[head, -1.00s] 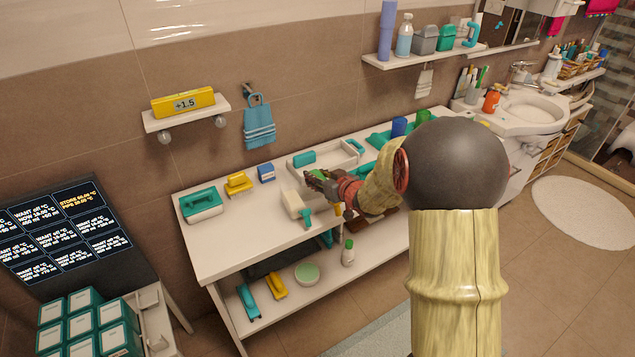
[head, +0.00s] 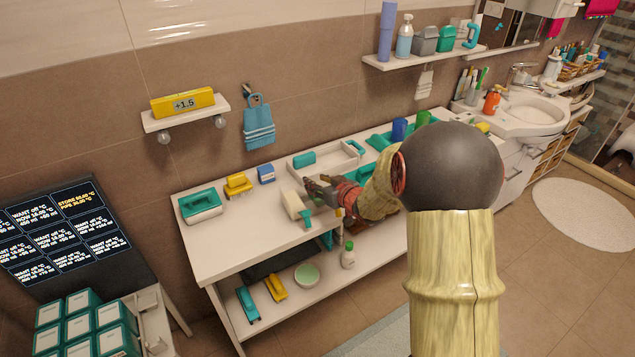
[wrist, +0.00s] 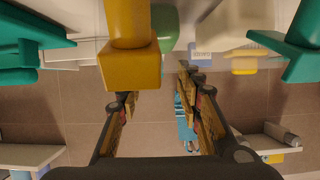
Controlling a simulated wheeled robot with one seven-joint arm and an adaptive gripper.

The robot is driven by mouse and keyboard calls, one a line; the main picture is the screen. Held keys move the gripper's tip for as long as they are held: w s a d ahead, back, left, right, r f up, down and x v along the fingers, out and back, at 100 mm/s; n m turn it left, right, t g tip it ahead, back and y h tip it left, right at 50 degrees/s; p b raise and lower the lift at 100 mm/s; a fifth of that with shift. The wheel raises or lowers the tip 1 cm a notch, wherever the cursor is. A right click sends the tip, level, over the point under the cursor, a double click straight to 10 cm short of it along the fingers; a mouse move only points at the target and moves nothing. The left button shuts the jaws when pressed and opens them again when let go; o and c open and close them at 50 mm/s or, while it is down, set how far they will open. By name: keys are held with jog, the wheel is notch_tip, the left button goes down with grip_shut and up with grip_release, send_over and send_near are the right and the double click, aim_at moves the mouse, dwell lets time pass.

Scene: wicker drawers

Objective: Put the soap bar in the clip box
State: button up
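My gripper (head: 316,190) is over the white table, beside a cream block-shaped item (head: 292,204) with a teal part at its front. In the wrist view my gripper (wrist: 158,95) has its fingers apart with nothing visible between them. A yellow block (wrist: 130,65) is close in front of the camera there, with a rounded green item (wrist: 166,25) behind it. A white box with a teal top (head: 201,204) stands at the table's left end and may be the clip box. I cannot tell which item is the soap bar.
A yellow brush-like item (head: 238,184), a small blue box (head: 266,173) and a white tray (head: 352,150) stand along the table's back. The lower shelf holds a green round dish (head: 307,275) and a bottle (head: 348,258). The table's front left is clear.

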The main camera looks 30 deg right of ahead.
jog(key=shift+o, duration=1.4)
jog(key=shift+r, duration=0.1)
jog(key=shift+r, duration=0.25)
jog(key=s+a+r+m+g+h+p, duration=0.1)
jog(key=s+a+r+g+h+p, duration=0.25)
jog(key=s+r, duration=1.25)
jog(key=s+a+g+y, duration=0.1)
jog(key=s+a+g, duration=0.1)
jog(key=s+a, duration=0.6)
jog(key=s+a+g+y, duration=0.2)
jog(key=s+a, duration=0.6)
jog(key=s, duration=0.6)
jog(key=shift+r+n+p, duration=0.3)
jog(key=shift+r+p, duration=0.15)
